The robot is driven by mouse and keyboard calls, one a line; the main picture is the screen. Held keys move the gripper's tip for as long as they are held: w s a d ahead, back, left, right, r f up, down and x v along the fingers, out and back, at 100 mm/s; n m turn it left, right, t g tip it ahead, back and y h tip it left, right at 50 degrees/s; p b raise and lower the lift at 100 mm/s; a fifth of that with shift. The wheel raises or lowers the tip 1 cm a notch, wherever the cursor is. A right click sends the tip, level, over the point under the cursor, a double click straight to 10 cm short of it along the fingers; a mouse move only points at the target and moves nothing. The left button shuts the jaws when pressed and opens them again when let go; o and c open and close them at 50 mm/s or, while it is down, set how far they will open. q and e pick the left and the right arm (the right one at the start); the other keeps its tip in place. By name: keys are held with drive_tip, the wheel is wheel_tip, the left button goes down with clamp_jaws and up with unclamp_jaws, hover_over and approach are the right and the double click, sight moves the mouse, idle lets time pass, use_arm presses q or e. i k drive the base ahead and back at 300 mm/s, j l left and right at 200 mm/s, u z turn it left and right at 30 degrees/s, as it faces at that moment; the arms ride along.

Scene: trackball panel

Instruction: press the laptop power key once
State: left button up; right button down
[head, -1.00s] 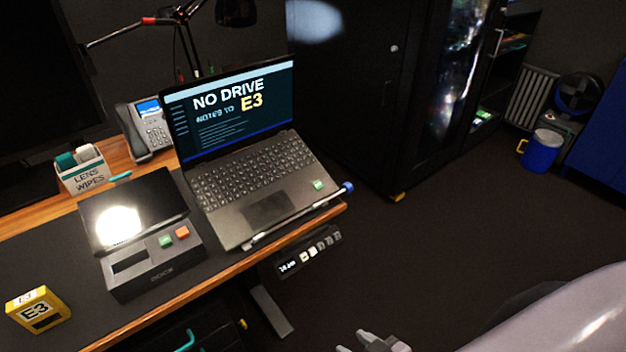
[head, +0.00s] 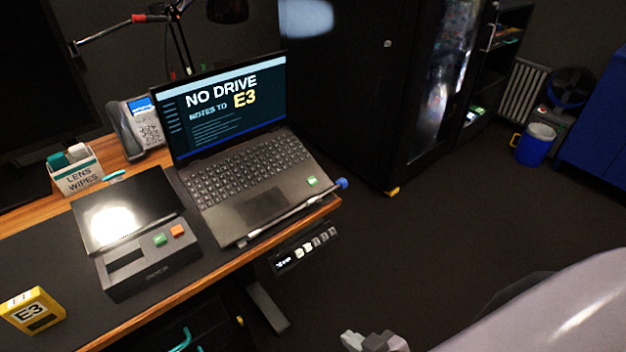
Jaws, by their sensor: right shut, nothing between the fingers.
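An open laptop (head: 283,209) stands on the desk in the head view, its lit screen (head: 222,112) reading "NO DRIVE NOTES TO E3". Its dark keyboard (head: 245,170) faces me. The power key cannot be told apart from the other keys at this size. My right gripper (head: 366,338) is at the bottom edge of the picture, low and in front of the desk, well apart from the laptop. It is partly cut off; its fingers are shut and empty. My left gripper is not in view.
A dock device (head: 150,278) with green and orange buttons sits left of the laptop. A pen (head: 290,213) with a blue end lies along the laptop's front edge. A desk control panel (head: 305,250) hangs under the desk edge. A phone (head: 143,125) stands behind.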

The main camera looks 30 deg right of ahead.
sight(312, 181)
drive_tip(key=l+u, duration=0.35)
drive_tip(key=l, duration=0.4)
drive_tip(key=l+u, duration=0.3)
drive_tip(key=l, duration=0.45)
drive_tip(key=k+l+u, duration=0.15)
drive_tip(key=l+u, duration=0.2)
drive_tip(key=l, duration=0.35)
